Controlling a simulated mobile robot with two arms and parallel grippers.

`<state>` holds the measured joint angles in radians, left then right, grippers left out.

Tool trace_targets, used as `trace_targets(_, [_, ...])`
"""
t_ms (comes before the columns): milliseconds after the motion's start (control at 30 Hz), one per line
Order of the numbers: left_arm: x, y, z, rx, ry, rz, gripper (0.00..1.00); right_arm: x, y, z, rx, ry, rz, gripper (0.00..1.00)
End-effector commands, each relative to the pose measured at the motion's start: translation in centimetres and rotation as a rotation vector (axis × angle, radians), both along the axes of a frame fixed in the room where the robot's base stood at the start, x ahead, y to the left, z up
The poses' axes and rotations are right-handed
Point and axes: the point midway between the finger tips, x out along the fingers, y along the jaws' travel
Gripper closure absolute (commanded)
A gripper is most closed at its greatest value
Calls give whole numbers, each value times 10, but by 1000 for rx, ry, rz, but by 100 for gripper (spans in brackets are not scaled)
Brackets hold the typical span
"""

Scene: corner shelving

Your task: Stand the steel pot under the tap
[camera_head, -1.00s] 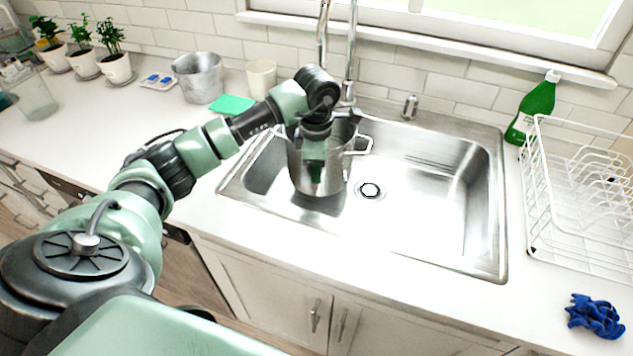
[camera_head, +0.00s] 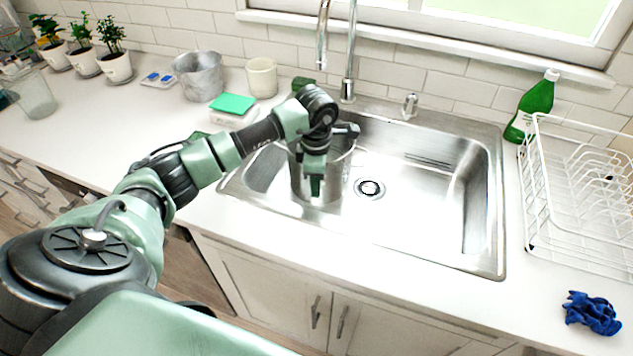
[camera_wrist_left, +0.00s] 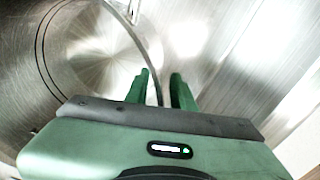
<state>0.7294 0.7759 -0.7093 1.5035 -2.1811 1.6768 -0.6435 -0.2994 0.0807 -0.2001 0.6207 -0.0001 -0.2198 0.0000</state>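The steel pot (camera_head: 333,178) stands upright in the left part of the sink (camera_head: 425,190), left of the drain; it fills the left of the left wrist view (camera_wrist_left: 85,65). The chrome tap (camera_head: 322,45) hangs behind and above it; whether its outlet is directly over the pot I cannot tell. My left gripper (camera_head: 316,192) points down at the pot's near side. In the left wrist view its two green fingers (camera_wrist_left: 161,82) are apart, one on each side of the pot's rim, with a gap showing. The arm hides part of the pot. My right gripper is not in view.
A green sponge (camera_head: 233,103), a cream cup (camera_head: 262,77) and a grey metal container (camera_head: 198,76) stand left of the sink. A green bottle (camera_head: 533,106), a white dish rack (camera_head: 575,200) and a blue cloth (camera_head: 593,313) are at the right. The sink's right side is clear.

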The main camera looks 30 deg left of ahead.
Motion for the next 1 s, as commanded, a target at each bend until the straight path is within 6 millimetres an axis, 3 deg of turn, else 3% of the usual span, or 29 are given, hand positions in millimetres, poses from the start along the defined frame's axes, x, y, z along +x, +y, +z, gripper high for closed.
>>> trace_targets(267, [1,0,6,0,-2,0,76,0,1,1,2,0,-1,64])
trace_targets(367, [1,1,20,2,-5,0,76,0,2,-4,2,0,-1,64])
trace_targets(700, [-2,-1,92,1,-5,0,76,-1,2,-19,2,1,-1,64])
trace_targets(1000, [-4,-2,121,0,-1,0,76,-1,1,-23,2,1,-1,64])
